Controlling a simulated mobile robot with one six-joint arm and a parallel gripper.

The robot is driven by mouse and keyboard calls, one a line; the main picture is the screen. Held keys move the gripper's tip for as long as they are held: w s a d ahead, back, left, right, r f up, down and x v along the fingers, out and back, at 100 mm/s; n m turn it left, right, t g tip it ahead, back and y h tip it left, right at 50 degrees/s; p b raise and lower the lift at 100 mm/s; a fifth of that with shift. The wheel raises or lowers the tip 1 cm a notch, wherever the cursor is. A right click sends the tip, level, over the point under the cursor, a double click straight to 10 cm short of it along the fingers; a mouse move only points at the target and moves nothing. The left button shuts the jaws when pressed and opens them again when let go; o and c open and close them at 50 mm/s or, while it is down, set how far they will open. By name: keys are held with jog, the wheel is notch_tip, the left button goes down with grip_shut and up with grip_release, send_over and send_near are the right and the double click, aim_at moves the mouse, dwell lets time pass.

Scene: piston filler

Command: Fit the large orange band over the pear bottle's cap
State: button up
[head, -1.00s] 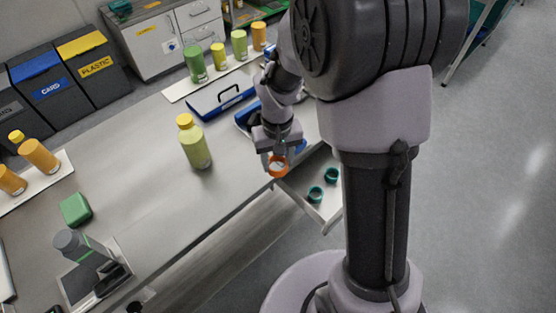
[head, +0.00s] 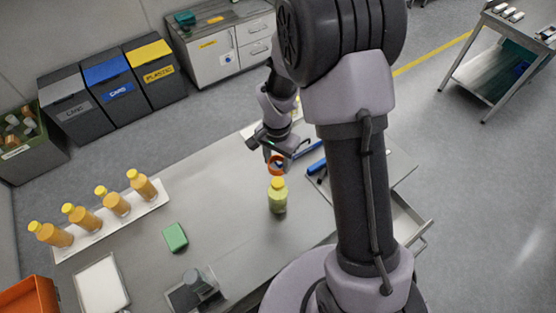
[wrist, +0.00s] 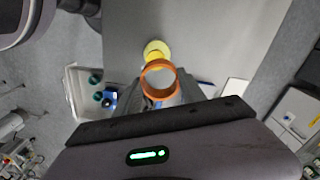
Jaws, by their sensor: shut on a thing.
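The pear bottle (head: 278,200) is pale green with a yellow cap (head: 277,183). It stands upright on the grey worktop. My gripper (head: 275,158) is shut on the large orange band (head: 270,166) and holds it just above and behind the cap in the head view. In the wrist view the band (wrist: 158,95) sits between my fingertips (wrist: 160,88), with its opening showing. The yellow cap (wrist: 156,48) appears just beyond the band's far rim there, partly overlapped by it. The band is not around the cap. The bottle's body is mostly hidden in the wrist view.
A white tray (head: 150,207) with several orange bottles stands at left. A green block (head: 175,237) and a dark grey device (head: 200,283) are on the worktop. An open drawer (wrist: 72,95) with teal bands lies left in the wrist view.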

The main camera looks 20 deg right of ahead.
jog(key=shift+w, duration=0.25)
jog(key=f+b, duration=0.1)
jog(key=f, duration=0.1)
jog(key=s+f+b, duration=0.1)
jog(key=f+b, duration=0.1)
jog(key=shift+s+a, duration=0.1)
jog(key=shift+s, duration=0.1)
jog(key=shift+s+f+b, duration=0.25)
jog(key=shift+f+b, duration=0.2)
jog(key=shift+b, duration=0.1)
jog(key=shift+w, duration=0.1)
jog(key=shift+f+b, duration=0.2)
jog(key=shift+b, duration=0.35)
jog(key=shift+f, duration=0.1)
